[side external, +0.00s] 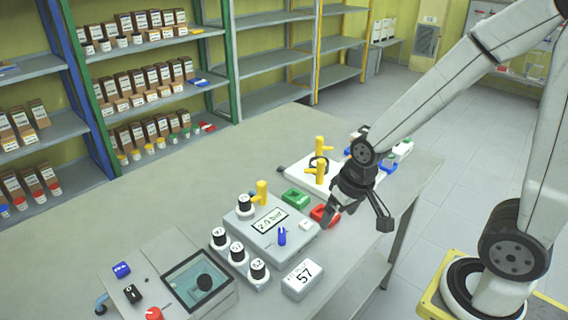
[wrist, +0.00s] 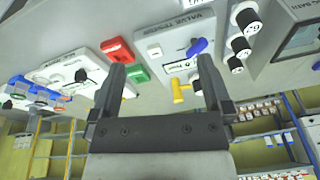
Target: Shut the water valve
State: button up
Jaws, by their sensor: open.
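I cannot tell for sure which part is the water valve. A blue handle (side external: 282,236) stands on the front of the grey box (side external: 262,245) with the "2.0 bar" display; the handle also shows in the wrist view (wrist: 197,46). A yellow handle (side external: 262,192) stands at that box's back edge, and in the wrist view (wrist: 178,92) it lies between my fingers. Several blue, red and green parts (wrist: 37,96) show at the left of the wrist view, on or beside white units. My gripper (side external: 358,214) is open and empty above the table's right edge, right of the grey box.
A red block (side external: 323,215) and a green block (side external: 297,198) lie close to my gripper. A white "57" box (side external: 303,280), numbered black-topped knobs (side external: 237,252) and a screen panel (side external: 200,278) stand in front. A white unit with yellow handles (side external: 319,170) stands behind. The table's left is clear.

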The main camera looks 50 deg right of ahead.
jog(key=w+m, duration=0.1)
jog(key=m, duration=0.3)
jog(key=m+y, duration=0.3)
jog(key=m, duration=1.8)
send_near(283, 233)
jog(key=shift+s+a+f+t, duration=0.1)
jog(key=shift+a+f+t, duration=0.15)
jog(key=shift+f, duration=0.4)
jog(key=shift+f, duration=0.1)
jog(key=shift+x, duration=3.8)
jog(key=c, duration=1.1)
